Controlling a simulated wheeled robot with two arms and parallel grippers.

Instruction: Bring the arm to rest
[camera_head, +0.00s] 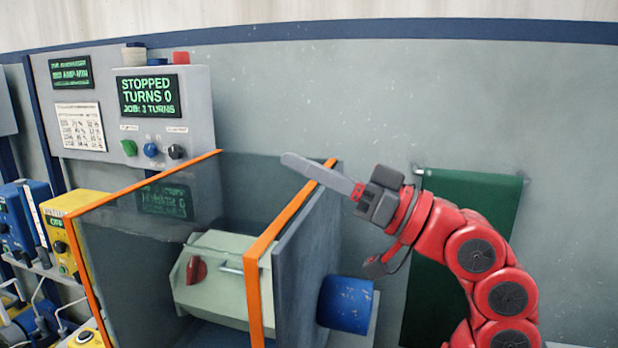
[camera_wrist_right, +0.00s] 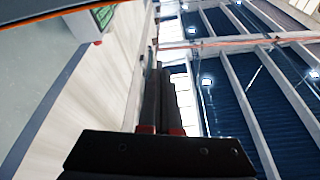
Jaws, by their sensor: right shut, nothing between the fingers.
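My right arm (camera_head: 479,257) is red and comes up from the lower right in the head view. My right gripper (camera_head: 286,158) is raised and points left, its grey fingers together and empty. In the head view its tips overlap the upper part of the orange-edged enclosure; I cannot tell the distance between them. In the right wrist view the two dark fingers (camera_wrist_right: 160,75) lie side by side with nothing between them. My left gripper is not in view.
An enclosure with orange edges (camera_head: 258,300) holds a pale green box (camera_head: 222,262) with a red knob. A control panel (camera_head: 183,100) reads "STOPPED TURNS 0". A blue cylinder (camera_head: 345,304) sits right of the enclosure. A green panel (camera_head: 460,190) hangs behind my arm. Blue and yellow boxes stand left.

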